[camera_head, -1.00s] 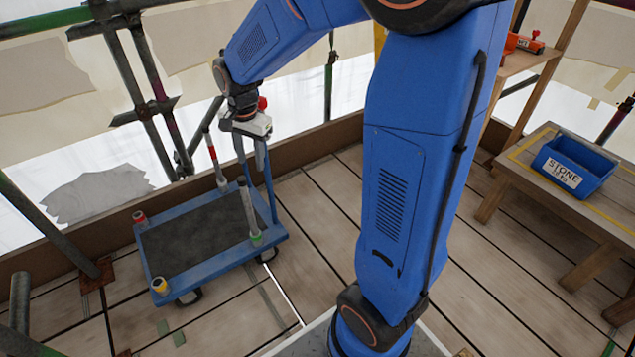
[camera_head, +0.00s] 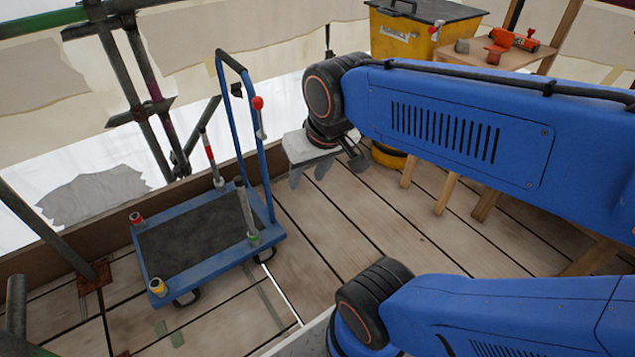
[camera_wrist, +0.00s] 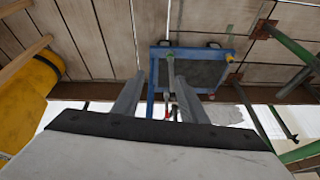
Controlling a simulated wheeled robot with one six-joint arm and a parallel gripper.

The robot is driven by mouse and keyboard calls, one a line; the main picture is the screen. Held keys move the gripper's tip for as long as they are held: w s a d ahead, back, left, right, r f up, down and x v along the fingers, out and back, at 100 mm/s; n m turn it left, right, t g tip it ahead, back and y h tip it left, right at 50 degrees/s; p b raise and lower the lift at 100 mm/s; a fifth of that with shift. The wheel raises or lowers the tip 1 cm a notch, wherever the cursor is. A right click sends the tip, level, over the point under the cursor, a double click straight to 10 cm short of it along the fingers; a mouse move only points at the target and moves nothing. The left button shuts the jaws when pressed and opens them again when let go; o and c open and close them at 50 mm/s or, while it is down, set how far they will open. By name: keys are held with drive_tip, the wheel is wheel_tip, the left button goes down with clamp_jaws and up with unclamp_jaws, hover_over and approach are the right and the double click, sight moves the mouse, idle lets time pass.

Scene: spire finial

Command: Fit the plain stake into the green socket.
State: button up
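The plain grey stake (camera_head: 245,207) stands in the green socket (camera_head: 254,239) at the near right corner of the blue trolley (camera_head: 205,267). It leans in the picture much like the red-banded stake (camera_head: 211,157) behind it; how deep it sits cannot be told. My gripper (camera_head: 308,177) is open and empty, in the air right of the trolley, apart from the stake. In the wrist view, the green socket (camera_wrist: 170,54) shows beyond the gap between my fingers (camera_wrist: 160,100), with the stake (camera_wrist: 170,72) below it in the picture.
A red socket (camera_head: 137,217) and a yellow socket (camera_head: 158,286) sit at the trolley's left corners. The trolley's tall handle (camera_head: 262,150) carries a red-topped piece (camera_head: 258,104). A yellow bin (camera_head: 405,35) and a wooden stand (camera_head: 490,57) are at the back. Plank floor is clear right of the trolley.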

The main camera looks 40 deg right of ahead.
drive_tip(key=shift+s+d+f+n+t, duration=0.15)
drive_tip(key=shift+s+n, duration=0.2)
drive_tip(key=shift+s, duration=0.4)
drive_tip(key=shift+s+n+t, duration=0.15)
drive_tip(key=shift+s+n, duration=0.2)
drive_tip(key=shift+s, duration=0.4)
